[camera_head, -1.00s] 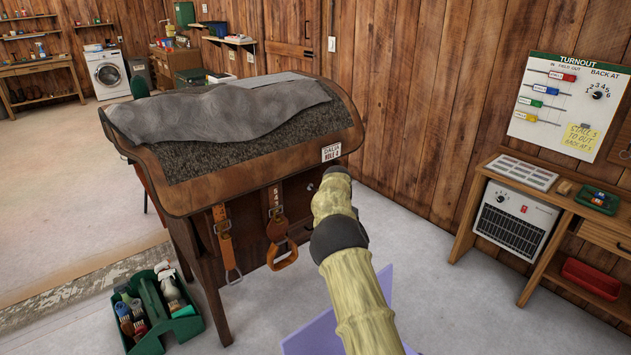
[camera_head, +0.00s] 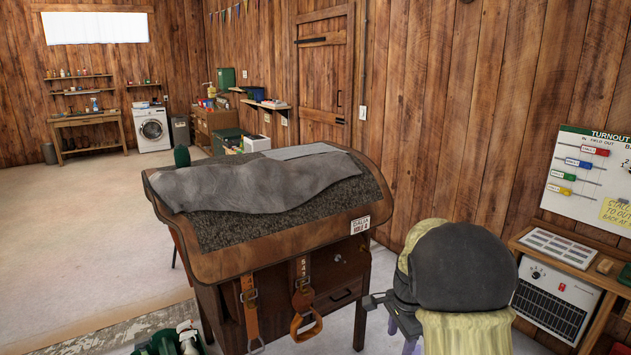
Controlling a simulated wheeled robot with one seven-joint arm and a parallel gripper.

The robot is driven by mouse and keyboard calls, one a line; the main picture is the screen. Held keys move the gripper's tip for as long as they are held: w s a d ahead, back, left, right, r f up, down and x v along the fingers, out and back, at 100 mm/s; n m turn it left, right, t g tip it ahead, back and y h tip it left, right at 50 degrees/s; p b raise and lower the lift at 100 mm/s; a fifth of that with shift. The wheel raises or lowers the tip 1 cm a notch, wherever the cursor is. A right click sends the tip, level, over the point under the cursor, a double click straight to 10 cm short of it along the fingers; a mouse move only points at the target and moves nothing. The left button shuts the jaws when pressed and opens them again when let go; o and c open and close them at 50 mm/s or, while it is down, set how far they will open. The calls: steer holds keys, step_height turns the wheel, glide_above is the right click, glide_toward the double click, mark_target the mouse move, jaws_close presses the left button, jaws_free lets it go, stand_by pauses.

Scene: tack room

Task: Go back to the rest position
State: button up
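My arm shows at the lower right, with a large dark rounded joint cap and pale yellowish covering, in front of the right end of the wooden saddle stand (camera_head: 215,268). A small dark grey end piece, which looks like part of my gripper (camera_head: 375,301), sticks out to the left of the arm, in front of the stand's drawer side. Its fingers are too small and too covered to tell open from shut. I see nothing held in it. A grey cloth (camera_head: 245,183) lies crumpled over the dark, rough top of the stand.
Leather straps with buckles (camera_head: 303,300) hang from the stand's front. A green grooming tote (camera_head: 165,343) is cut off at the bottom edge. A shelf unit with a heater (camera_head: 551,300) stands at right below the turnout board (camera_head: 590,175). Open floor (camera_head: 80,240) lies at left.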

steer(key=s+a+r+n+t+p, duration=0.1)
steer(key=s+a+r+n, duration=0.1)
steer(key=s+n, duration=0.5)
steer(key=s+a+r+n+p, duration=0.2)
steer(key=s+n, duration=0.5)
steer(key=s, duration=0.5)
steer(key=shift+s+r+n+t, duration=0.15)
steer(key=shift+s+n+t, duration=0.15)
steer(key=shift+t, duration=0.1)
